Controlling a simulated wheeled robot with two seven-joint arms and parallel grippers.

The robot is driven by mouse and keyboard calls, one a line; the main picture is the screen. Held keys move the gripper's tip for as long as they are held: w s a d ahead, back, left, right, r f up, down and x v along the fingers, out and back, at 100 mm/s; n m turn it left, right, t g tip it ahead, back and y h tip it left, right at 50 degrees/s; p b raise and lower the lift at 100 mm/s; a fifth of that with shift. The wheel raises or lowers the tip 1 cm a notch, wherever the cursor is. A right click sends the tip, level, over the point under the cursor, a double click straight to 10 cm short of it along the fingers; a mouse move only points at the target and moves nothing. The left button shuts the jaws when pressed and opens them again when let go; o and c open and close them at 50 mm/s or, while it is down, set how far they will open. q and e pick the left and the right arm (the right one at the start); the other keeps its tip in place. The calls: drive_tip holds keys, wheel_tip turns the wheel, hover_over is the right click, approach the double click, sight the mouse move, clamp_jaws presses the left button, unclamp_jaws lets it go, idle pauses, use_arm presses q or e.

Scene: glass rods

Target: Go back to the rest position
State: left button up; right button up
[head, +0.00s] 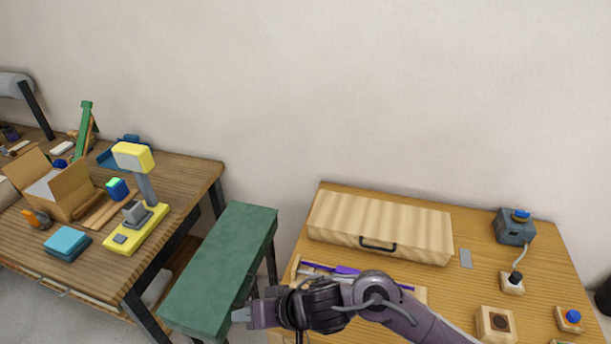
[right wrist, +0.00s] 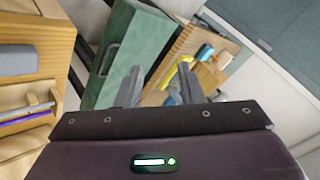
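My right gripper (head: 241,314) reaches in from the lower right of the head view, left of the wooden table and over the front of the green bench. In the right wrist view its two fingers (right wrist: 159,72) stand apart with nothing between them. A wooden tray (head: 421,294) with purple and grey rods (head: 346,270) lies on the right table, partly hidden behind my right arm. The tray's purple rod also shows at the left of the right wrist view (right wrist: 25,118). My left gripper is in neither view.
A green bench (head: 222,268) stands between the tables. The right table (head: 471,287) holds a long wooden case (head: 380,226), a grey box (head: 515,228) and button blocks. The left table (head: 185,180) carries a yellow lamp (head: 135,220), an open carton (head: 68,190) and a blue block (head: 66,242).

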drive_tip(key=w+d+r+m+t+h, duration=0.15)
drive_tip(key=d+r+t+h, duration=0.3)
drive_tip(key=d, duration=0.65)
drive_tip(key=s+d+f+g+h, duration=0.25)
drive_tip(key=s+d, duration=0.25)
drive_tip(key=d, duration=0.4)
drive_tip(key=s+d+f+g+h, duration=0.1)
drive_tip(key=s+d+f+h, duration=0.15)
drive_tip(key=s+d, duration=0.45)
wheel_tip(320, 180, down, 38)
drive_tip(key=s+d+g+b, duration=0.1)
drive_tip(key=d+g+b, duration=0.15)
drive_tip(key=b, duration=0.35)
drive_tip(key=s+d+f+b, duration=0.2)
drive_tip(key=s+f, duration=0.7)
drive_tip(key=f, duration=0.1)
drive_tip(key=s+d+f+b, duration=0.1)
drive_tip(key=s+f+b, duration=0.1)
drive_tip(key=s+f, duration=0.8)
drive_tip(key=shift+d+f+g, duration=0.25)
drive_tip(key=shift+d+g, duration=0.1)
drive_tip(key=shift+d, duration=0.05)
